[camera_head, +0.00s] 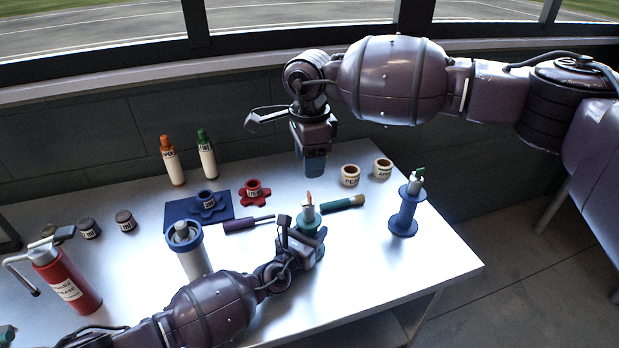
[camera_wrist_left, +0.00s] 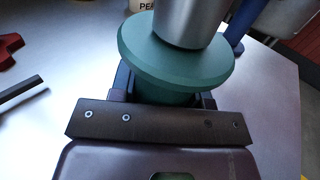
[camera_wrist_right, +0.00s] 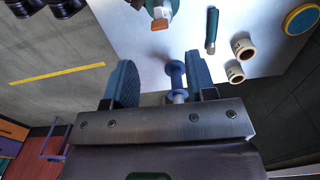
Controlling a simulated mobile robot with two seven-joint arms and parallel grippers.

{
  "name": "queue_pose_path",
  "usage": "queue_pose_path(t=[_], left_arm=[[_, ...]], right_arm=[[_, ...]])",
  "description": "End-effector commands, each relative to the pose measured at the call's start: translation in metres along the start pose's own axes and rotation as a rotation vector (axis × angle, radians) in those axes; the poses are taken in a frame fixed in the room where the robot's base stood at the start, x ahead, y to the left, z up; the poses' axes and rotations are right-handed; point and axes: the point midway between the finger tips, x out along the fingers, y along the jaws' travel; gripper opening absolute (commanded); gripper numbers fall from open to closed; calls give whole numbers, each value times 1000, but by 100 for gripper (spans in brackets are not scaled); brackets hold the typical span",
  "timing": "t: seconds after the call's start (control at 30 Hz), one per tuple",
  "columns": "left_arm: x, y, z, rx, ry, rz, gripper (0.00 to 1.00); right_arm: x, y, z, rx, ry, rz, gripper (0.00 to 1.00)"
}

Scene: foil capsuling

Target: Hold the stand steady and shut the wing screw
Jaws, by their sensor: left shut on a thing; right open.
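A green stand (camera_head: 308,219) with a metal cylinder and an orange wing screw (camera_head: 309,198) on top stands on the table's right half. My left gripper (camera_head: 312,243) is shut on its green spool; the left wrist view shows the round flange (camera_wrist_left: 175,50) just above the fingers (camera_wrist_left: 165,97). In the right wrist view the orange wing screw (camera_wrist_right: 160,24) shows at the top. My right gripper (camera_head: 313,165) is open and empty, pointing down above the table behind the green stand. Its blue pads (camera_wrist_right: 162,82) are apart. How far the screw is turned cannot be told.
A blue stand (camera_head: 403,216) with a green wing screw is near the table's right edge. A red extinguisher-like bottle (camera_head: 67,280) and a blue-topped canister (camera_head: 186,240) stand left.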

Motion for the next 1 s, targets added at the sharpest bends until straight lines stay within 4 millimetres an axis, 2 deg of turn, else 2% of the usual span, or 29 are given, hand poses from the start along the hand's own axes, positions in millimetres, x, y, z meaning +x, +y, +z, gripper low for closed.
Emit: queue_pose_path(t=[0.1, 0.27, 0.73, 0.77, 0.93, 1.0], left_arm=[[0, 0, -1, 1, 2, 0, 3], [0, 0, -1, 1, 1, 0, 3], [0, 0, -1, 1, 1, 0, 3], [0, 0, -1, 1, 1, 0, 48], [0, 0, 0, 0, 1, 0, 73], [0, 0, 0, 0, 1, 0, 73]], right_arm=[[-18, 0, 0, 0, -1, -1, 51], [-31, 0, 0, 0, 0, -1, 51], [-34, 0, 0, -1, -1, 0, 51], [-34, 0, 0, -1, -1, 0, 51], [-34, 0, 0, -1, -1, 0, 51], [-34, 0, 0, -1, -1, 0, 51]])
